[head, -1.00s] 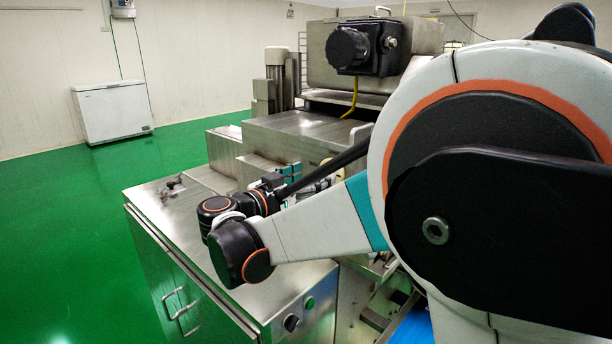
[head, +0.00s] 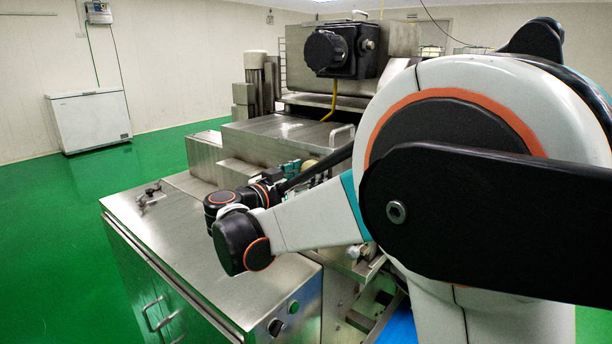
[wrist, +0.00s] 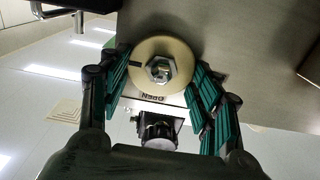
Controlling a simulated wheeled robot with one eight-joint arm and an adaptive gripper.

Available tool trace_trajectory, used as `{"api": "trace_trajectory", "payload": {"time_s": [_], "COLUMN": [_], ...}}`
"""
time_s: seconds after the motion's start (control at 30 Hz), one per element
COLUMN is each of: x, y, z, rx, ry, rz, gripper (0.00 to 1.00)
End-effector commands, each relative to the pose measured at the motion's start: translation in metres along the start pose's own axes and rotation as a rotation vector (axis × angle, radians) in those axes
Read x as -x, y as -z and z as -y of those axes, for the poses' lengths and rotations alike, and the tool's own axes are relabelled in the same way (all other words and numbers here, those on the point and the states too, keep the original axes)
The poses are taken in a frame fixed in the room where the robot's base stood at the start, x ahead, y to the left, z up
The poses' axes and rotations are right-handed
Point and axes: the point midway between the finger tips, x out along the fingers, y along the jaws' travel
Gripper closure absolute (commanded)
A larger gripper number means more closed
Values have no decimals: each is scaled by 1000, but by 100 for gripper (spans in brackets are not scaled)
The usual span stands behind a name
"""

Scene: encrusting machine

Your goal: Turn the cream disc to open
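The cream disc (wrist: 147,84) is round and flat, with a metal hex nut at its centre and a small dark mark on its left rim. It is mounted on a metal panel; a plate below it reads OPEN, upside down in the wrist view. My gripper (wrist: 161,70) has its teal-padded fingers on either side of the disc, and the pads appear to touch its rim left and right. In the head view the disc (head: 309,166) shows small beside the teal fingers, partly behind my arm.
A black knob-like part (wrist: 158,133) sits below the disc's plate. A steel cabinet (head: 190,240) with buttons and small clamps stands in front. The machine's steel housing (head: 285,135) and motor box (head: 335,52) rise behind. Green floor at left is free, with a white chest freezer (head: 90,120) by the wall.

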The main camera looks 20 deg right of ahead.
Motion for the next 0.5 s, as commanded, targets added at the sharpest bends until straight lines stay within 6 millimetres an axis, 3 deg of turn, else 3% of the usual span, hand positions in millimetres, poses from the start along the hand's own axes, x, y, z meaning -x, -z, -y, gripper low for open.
{"api": "trace_trajectory", "payload": {"time_s": [0.5], "x": [0], "y": [1], "z": [1], "rx": [131], "ry": [0], "rz": [0], "gripper": [66]}}
